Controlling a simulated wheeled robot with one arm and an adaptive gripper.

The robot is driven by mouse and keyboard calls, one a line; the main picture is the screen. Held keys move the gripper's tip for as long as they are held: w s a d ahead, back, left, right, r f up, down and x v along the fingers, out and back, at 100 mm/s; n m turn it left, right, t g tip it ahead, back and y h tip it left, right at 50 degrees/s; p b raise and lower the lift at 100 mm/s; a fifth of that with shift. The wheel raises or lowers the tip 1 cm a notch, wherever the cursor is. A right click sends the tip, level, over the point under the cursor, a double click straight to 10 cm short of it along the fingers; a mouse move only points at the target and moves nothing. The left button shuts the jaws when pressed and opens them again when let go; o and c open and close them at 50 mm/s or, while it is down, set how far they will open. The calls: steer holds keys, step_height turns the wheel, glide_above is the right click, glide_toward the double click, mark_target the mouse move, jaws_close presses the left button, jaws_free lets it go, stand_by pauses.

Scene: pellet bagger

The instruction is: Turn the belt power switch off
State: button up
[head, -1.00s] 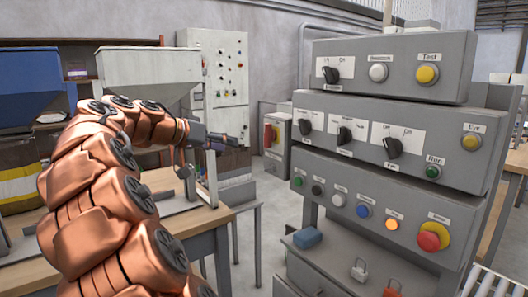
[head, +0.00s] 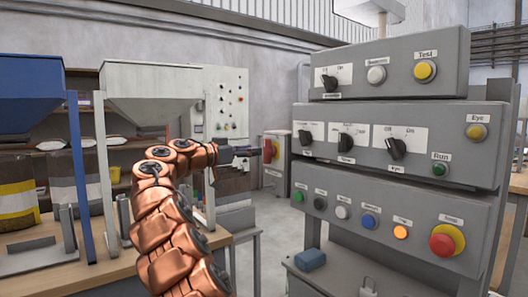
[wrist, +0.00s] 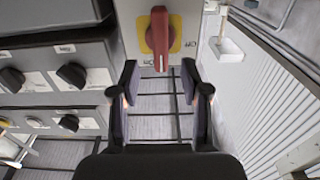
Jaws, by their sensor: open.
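A red rotary handle on a yellow plate (head: 275,147), likely the belt power switch, sits on a grey box (head: 278,177) left of the big panel. In the wrist view the red handle (wrist: 159,38) is at top centre, upright in the picture, its knob end toward the bottom. Labels beside it appear upside down and are hard to read. My gripper (head: 257,151) points at the switch in the head view. In the wrist view my gripper (wrist: 160,88) is open and empty, its fingers apart, with the handle beyond and between them, not touching.
The big grey control panel (head: 400,190), with black rotary switches, buttons and a red mushroom button (head: 443,241), stands close on the right. Hoppers (head: 150,92) and a wooden table (head: 110,265) are on the left.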

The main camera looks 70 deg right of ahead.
mark_target(265, 149)
steer(key=shift+x, duration=2.8)
steer(key=shift+c, duration=0.3)
jaws_close()
